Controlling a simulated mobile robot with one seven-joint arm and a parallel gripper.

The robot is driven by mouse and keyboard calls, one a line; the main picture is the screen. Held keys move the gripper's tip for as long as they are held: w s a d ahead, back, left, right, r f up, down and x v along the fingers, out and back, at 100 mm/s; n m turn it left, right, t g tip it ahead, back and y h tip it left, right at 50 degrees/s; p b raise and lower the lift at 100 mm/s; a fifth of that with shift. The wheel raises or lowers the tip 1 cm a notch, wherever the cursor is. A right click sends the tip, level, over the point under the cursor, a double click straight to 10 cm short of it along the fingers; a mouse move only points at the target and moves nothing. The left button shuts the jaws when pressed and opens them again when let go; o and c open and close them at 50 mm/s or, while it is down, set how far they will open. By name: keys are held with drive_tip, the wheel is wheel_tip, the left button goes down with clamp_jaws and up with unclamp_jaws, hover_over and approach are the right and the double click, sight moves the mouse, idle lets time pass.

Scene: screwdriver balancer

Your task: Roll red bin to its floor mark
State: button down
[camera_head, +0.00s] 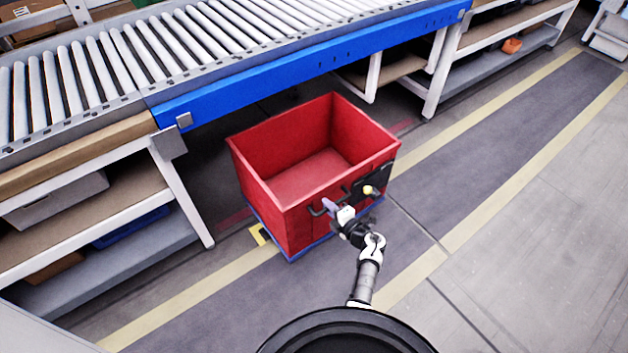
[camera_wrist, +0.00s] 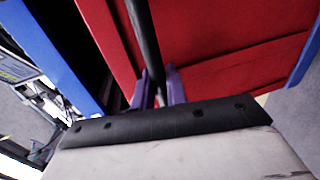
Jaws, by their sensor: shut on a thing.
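The red bin (camera_head: 285,211) is open-topped and empty, on a blue base, beside the blue-edged roller conveyor. Its near wall carries a dark handle bar, which also shows in the wrist view (camera_wrist: 143,38). My gripper (camera_head: 330,206) is at this near wall, its purple fingers (camera_wrist: 158,88) shut on the handle. The red wall (camera_wrist: 225,45) fills much of the wrist view. A red line (camera_head: 401,127) shows on the floor behind the bin, and a yellow patch (camera_head: 259,235) shows at its left corner. I cannot tell whether either is part of the floor mark.
The roller conveyor (camera_head: 190,45) with its blue side rail (camera_head: 300,72) runs behind the bin. Shelf racks stand at left (camera_head: 95,215) and at the back right (camera_head: 490,72). A dark floor lane (camera_head: 480,150) with yellow edges is clear to the right.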

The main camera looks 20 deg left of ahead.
drive_tip(key=f+p+v, duration=0.3)
drive_tip(key=p+v, duration=0.1)
drive_tip(key=v, duration=1.1)
drive_tip(key=shift+s+d, duration=0.25)
drive_tip(key=shift+d, duration=0.05)
drive_tip(key=shift+f, duration=0.1)
drive_tip(key=c, duration=1.5)
unclamp_jaws()
drive_tip(key=shift+o, duration=0.2)
drive_tip(key=shift+d, duration=0.1)
drive_tip(key=v, duration=1.3)
drive_tip(key=shift+s+d+b, duration=0.25)
drive_tip(key=shift+d+b, duration=0.05)
